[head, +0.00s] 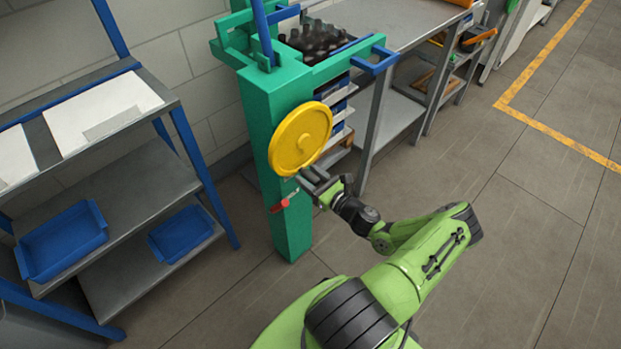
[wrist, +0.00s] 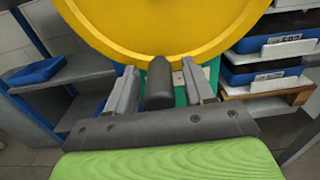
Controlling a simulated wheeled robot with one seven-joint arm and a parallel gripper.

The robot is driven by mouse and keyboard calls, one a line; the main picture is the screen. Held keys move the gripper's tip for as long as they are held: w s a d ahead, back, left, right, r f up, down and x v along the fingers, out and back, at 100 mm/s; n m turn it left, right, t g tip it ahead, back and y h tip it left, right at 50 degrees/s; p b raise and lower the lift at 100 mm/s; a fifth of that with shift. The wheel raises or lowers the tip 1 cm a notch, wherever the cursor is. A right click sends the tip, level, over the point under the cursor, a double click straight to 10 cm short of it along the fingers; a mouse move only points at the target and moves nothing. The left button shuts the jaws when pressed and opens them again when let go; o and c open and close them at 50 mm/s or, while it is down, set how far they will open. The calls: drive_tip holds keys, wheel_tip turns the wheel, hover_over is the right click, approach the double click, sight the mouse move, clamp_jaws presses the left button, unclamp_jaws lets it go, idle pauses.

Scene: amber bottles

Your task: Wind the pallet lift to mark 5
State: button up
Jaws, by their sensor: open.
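The pallet lift is a green post (head: 288,225) with a yellow handwheel (head: 300,138) on its front. The wheel also fills the top of the wrist view (wrist: 160,25). A dark crank knob (wrist: 159,84) stands out at the wheel's lower rim. My gripper (head: 308,178) is at the wheel's lower edge; in the wrist view its fingers (wrist: 162,90) are open, one on each side of the knob, with gaps visible. A small red pointer or lever (head: 280,205) shows on the post below the wheel. I cannot read any mark numbers.
Dark bottles (head: 318,38) stand in a crate on top of the lift. A shelf rack (head: 130,210) with blue bins (head: 62,241) is at the left. A grey bench (head: 390,20) runs behind on the right. The floor at right is clear.

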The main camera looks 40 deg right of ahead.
clamp_jaws()
idle(0.5)
